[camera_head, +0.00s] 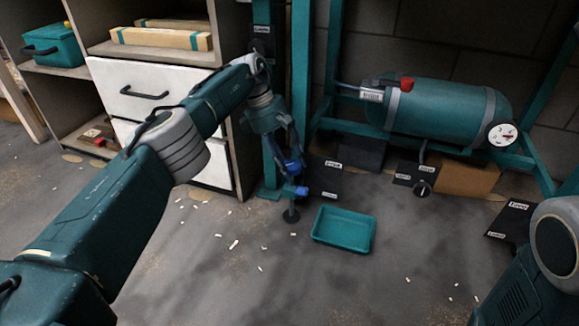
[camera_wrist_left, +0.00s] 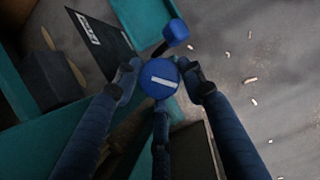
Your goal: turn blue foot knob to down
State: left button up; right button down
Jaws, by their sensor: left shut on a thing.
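The blue foot knob (camera_wrist_left: 152,80), round with a white bar across its face, sits between my left gripper's fingertips (camera_wrist_left: 161,82) in the left wrist view. The fingers are shut on it from both sides. The bar lies nearly level in that view, tilted slightly. In the head view my left gripper (camera_head: 291,166) reaches down beside a green post, and the fingers partly hide the knob. A second blue part (camera_head: 301,190) is just below it; it also shows in the wrist view (camera_wrist_left: 176,30). My right gripper is outside both views.
A dark label board (camera_head: 326,176) stands right of the knob; its words are too small to read. A teal tray (camera_head: 344,229) lies on the floor. A white drawer cabinet (camera_head: 136,90) stands left, a green tank (camera_head: 440,109) right. Small pale scraps litter the open floor.

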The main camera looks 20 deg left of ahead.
pick_arm(q)
jog(key=shift+d, duration=0.1)
dwell(0.3)
jog(key=o, duration=1.2)
jog(key=shift+c, duration=0.2)
